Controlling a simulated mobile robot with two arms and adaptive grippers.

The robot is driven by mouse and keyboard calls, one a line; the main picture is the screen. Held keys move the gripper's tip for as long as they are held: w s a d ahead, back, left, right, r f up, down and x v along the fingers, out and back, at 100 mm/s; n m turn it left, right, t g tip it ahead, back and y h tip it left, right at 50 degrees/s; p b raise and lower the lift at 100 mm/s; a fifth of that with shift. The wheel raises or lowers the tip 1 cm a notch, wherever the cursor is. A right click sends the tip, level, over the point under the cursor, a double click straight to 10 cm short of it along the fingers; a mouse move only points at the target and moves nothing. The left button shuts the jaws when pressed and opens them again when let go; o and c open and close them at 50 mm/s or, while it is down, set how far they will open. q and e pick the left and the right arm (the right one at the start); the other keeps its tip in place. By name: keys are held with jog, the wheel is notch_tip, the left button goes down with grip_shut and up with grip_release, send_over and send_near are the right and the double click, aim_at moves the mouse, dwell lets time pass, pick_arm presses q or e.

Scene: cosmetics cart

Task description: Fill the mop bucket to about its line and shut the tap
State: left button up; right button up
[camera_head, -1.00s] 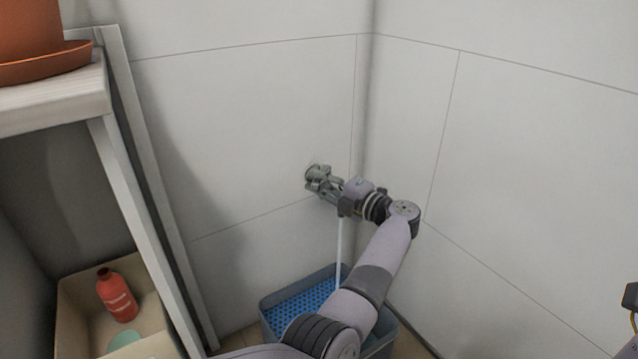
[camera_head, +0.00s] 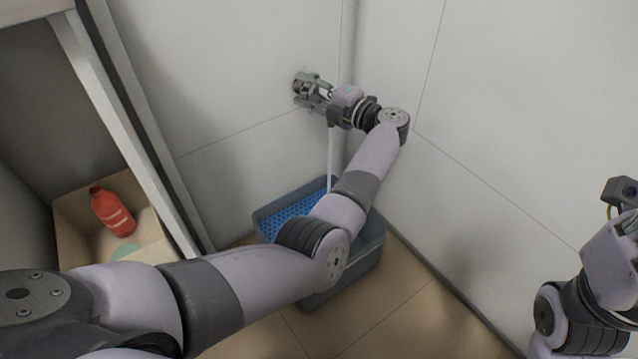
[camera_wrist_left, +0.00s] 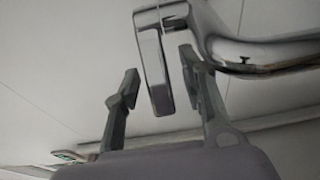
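The tap (camera_head: 303,84) is on the tiled wall near the corner, mostly behind my left gripper (camera_head: 313,92). In the left wrist view, the chrome tap lever (camera_wrist_left: 155,72) stands between the two fingers of my left gripper (camera_wrist_left: 156,72). The fingers are apart, with gaps beside the lever. A thin stream of water (camera_head: 330,160) falls below the tap towards the mop bucket (camera_head: 365,248). The grey bucket stands on the floor with a blue perforated insert (camera_head: 290,217). My left arm covers part of it. Its water level and line cannot be made out.
A white shelf frame (camera_head: 125,115) stands at the left. A beige bin (camera_head: 75,215) holding a red bottle (camera_head: 112,212) is beneath it. Walls meet close behind the bucket. Tiled floor (camera_head: 400,310) is clear at the lower right. My right arm shows at the right edge.

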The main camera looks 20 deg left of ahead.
pick_arm(q)
jog(key=shift+s+a+r+m+t+h+p, duration=0.15)
jog(key=shift+a+m+t+h+p, duration=0.25)
jog(key=shift+m+t+p, duration=0.75)
jog(key=shift+w+a+r+m+t+h+p, duration=0.1)
jog(key=shift+a+m+t+h+p, duration=0.5)
jog(key=shift+p, duration=1)
jog(key=shift+s+a+r+m+t+h+p, duration=0.15)
jog(key=shift+m+t+h+p, duration=0.2)
jog(key=shift+t+p, duration=0.95)
jog(key=shift+w+a+f+m+t+h+p, duration=0.1)
jog(key=shift+w+a+m+t+h+p, duration=0.1)
jog(key=shift+m+t+h+p, duration=0.25)
jog(key=s+d+m+t+h+p, duration=0.55)
jog(key=s+d+m+p, duration=0.35)
jog(key=s+d+p, duration=0.3)
jog(key=s+d+f+m+g+h+p, duration=0.2)
jog(key=s+d+f+m+h+p, duration=0.1)
jog(key=s+f+m+p, duration=0.3)
jog(key=s+d+f+m+g+h+p, duration=0.3)
jog(key=s+f+m+h+p, duration=0.3)
jog(key=s+f+m+p, duration=0.1)
jog(key=shift+s+f+m, duration=0.6)
jog(key=shift+f+m, duration=0.05)
